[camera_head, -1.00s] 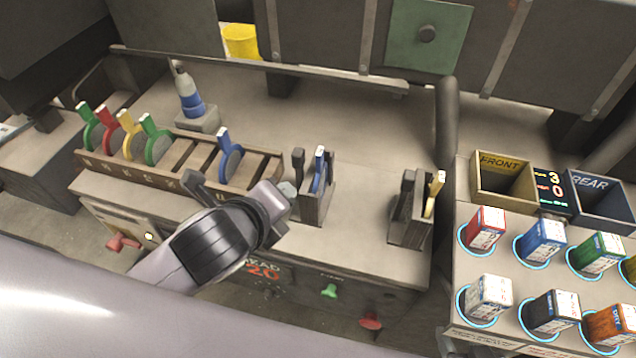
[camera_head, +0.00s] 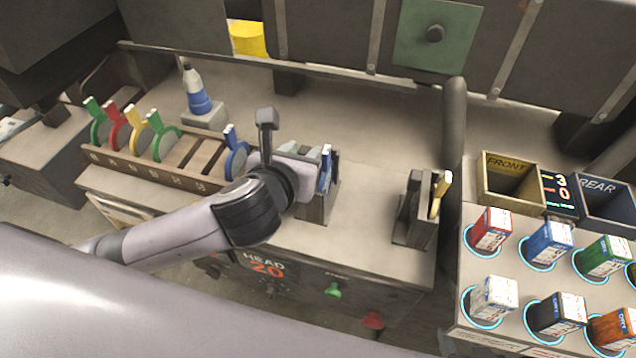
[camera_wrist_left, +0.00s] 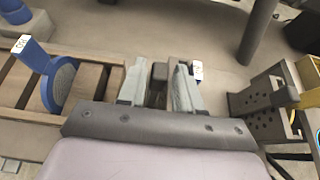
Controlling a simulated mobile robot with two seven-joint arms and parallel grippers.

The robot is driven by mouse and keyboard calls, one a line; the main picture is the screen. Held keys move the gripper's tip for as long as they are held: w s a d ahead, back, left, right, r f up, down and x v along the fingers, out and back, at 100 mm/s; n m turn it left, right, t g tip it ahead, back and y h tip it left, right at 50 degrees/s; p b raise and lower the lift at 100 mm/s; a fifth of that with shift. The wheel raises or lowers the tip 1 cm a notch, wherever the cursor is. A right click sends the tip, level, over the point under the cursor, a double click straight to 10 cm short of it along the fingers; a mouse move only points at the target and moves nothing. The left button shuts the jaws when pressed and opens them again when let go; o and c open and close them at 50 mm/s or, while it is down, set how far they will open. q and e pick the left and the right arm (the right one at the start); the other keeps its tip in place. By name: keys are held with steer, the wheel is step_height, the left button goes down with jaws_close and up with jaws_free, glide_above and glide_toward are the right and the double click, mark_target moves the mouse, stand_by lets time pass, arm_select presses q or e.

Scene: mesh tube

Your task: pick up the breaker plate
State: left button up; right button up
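My left gripper (camera_head: 311,158) is at the middle stand (camera_head: 318,205). The left wrist view shows its two grey fingers (camera_wrist_left: 160,86) open, one on each side of a dark upright piece (camera_wrist_left: 158,78). That piece may be the breaker plate's handle; no gap closes on it. A blue handle (camera_head: 326,170) with a white label stands just right of it, close to the right finger. The right stand (camera_head: 412,230) holds another dark handle and a yellow handle (camera_head: 440,192); a perforated dark plate (camera_wrist_left: 262,104) shows there in the wrist view. My right gripper is not visible.
A wooden rack (camera_head: 180,182) at left holds several discs with coloured handles. A blue-and-white bottle (camera_head: 197,95) stands behind it. A dark post (camera_head: 453,130) rises right of the stands. Coloured boxes and FRONT (camera_head: 508,183) and REAR bins are at right.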

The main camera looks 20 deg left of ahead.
mark_target(308, 148)
arm_select(q)
steer(key=shift+x, duration=1.9)
jaws_close()
steer(key=shift+r, duration=0.2)
